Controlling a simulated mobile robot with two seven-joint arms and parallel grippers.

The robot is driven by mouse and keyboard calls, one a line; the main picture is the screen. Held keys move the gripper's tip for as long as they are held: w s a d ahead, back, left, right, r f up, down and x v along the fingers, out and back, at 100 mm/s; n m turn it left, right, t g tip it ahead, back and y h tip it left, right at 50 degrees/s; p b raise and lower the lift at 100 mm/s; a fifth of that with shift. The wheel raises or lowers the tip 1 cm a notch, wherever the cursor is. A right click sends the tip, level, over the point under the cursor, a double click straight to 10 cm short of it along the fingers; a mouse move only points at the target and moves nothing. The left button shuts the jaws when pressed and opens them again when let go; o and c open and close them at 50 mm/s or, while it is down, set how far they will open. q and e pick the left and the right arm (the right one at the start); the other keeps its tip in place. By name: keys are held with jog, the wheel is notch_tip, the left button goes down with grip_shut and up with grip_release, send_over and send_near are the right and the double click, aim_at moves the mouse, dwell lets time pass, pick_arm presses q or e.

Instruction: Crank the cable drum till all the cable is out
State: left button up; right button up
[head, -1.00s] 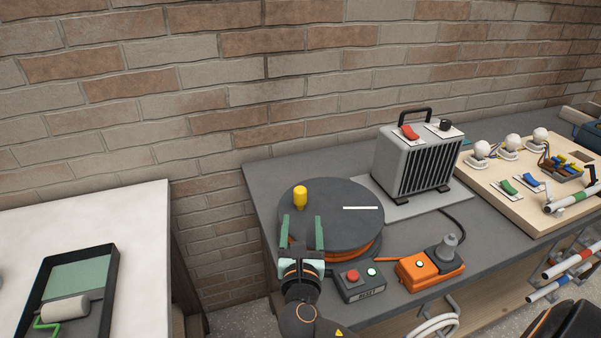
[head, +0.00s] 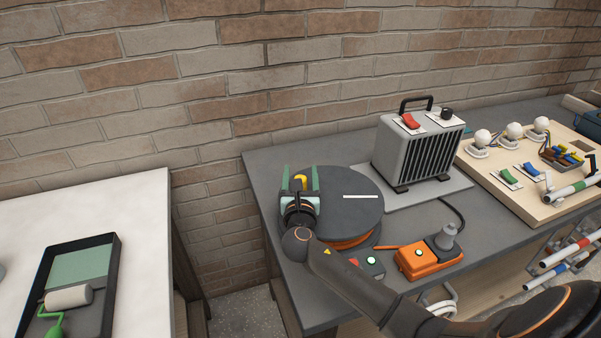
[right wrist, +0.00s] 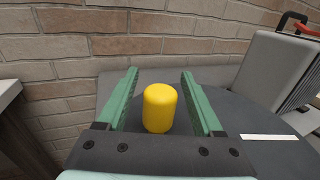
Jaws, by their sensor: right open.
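The cable drum (head: 345,222) has a dark round top with a white stripe, and orange cable shows under its rim at the front. Its yellow crank knob (right wrist: 160,108) stands upright on the top's left part. My right gripper (head: 301,176) is over the drum with its green fingers open, one on each side of the knob. In the right wrist view the knob lies between the fingers with a gap on both sides. In the head view the knob (head: 300,181) is partly hidden by the gripper. My left gripper is not in view.
An orange connector box (head: 420,258) sits right of the drum, and a small box with a lit button (head: 372,262) is partly behind my arm. A grey heater (head: 420,150) stands behind. A board with lamps and switches (head: 500,190) is at right. A paint tray (head: 100,255) lies on the left table.

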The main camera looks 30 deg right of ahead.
jog(key=shift+w+d, duration=0.1)
jog(key=shift+w, duration=0.1)
grip_shut()
dwell(0.5)
dwell(0.9)
